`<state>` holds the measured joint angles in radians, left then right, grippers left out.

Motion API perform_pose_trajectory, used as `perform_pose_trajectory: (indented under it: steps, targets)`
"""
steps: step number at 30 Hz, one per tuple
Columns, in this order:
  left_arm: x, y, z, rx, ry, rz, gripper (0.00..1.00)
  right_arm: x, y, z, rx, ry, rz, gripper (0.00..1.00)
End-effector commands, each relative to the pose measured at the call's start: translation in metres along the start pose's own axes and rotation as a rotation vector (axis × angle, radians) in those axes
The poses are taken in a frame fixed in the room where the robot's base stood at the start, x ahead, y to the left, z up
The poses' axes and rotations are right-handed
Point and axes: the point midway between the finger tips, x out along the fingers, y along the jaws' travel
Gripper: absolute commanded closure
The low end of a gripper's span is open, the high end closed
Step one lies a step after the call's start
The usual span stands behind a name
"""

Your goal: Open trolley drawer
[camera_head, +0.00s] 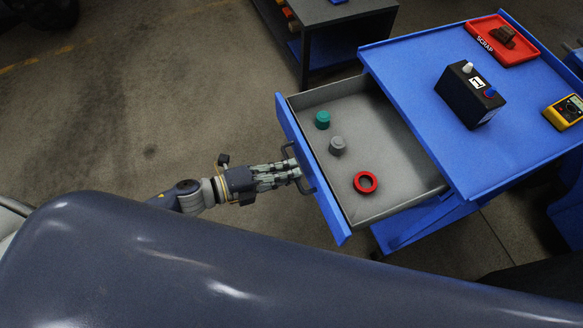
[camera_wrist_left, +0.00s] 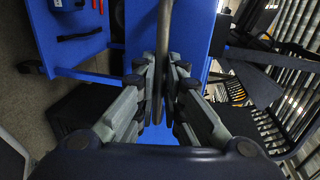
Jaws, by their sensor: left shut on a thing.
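The blue trolley (camera_head: 430,75) stands at the right in the head view. Its drawer (camera_head: 385,150) is pulled well out toward the left, and its grey inside shows. A dark bar handle (camera_head: 298,168) is on the blue drawer front (camera_head: 318,185). My left gripper (camera_head: 296,172) is at the handle and shut on it. In the left wrist view the handle (camera_wrist_left: 163,45) runs between the fingers (camera_wrist_left: 163,85), with the blue drawer front behind. My right gripper is not in view.
In the drawer lie a green knob (camera_head: 322,120), a grey knob (camera_head: 337,145) and a red ring (camera_head: 366,182). On the trolley top are a black battery (camera_head: 465,97), a red scrap tray (camera_head: 470,32) and a yellow multimeter (camera_head: 562,112). A dark bench (camera_head: 345,12) stands behind. Floor left of the drawer is clear.

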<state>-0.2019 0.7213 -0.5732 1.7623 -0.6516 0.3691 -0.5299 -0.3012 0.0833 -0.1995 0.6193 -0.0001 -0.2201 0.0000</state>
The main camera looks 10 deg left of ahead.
Motion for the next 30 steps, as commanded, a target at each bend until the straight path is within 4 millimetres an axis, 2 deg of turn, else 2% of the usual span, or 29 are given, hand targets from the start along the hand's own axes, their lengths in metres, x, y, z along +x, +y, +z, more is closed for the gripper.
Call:
perform_pose_trajectory:
  steps: [12, 13, 15, 30]
  targets:
    - [-0.0011, 0.0009, -0.0001, 0.0, 0.0, 0.001, 1.0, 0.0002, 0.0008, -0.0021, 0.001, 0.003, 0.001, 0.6]
    - [-0.0011, 0.0009, -0.0001, 0.0, 0.0, 0.001, 0.84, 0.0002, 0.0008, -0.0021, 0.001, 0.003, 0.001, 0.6]
    - [-0.001, 0.0008, -0.0001, 0.0, 0.0, 0.001, 0.71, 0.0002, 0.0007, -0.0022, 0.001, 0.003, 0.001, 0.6]
    - [-0.0025, 0.0004, 0.0, 0.0, 0.0, 0.0, 0.71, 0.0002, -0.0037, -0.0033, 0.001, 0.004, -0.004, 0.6]
